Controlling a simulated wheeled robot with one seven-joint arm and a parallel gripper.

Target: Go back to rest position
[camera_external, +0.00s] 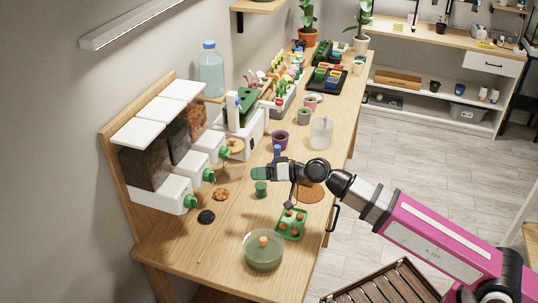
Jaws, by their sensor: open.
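My arm reaches in from the right, and its end hangs over the middle of the wooden table (215,255). I cannot make out anything held between the fingers. A small dark green cup (261,189) shows just below the gripper tip in the picture; I cannot tell the height between them.
A green tray with brown pots (291,224) and a clear green bowl (263,256) stand near the front. Dispensers with green knobs (178,194) line the left. A purple pot (280,140) and a clear jug (321,133) stand behind my arm. A wooden slatted crate (385,285) is at lower right.

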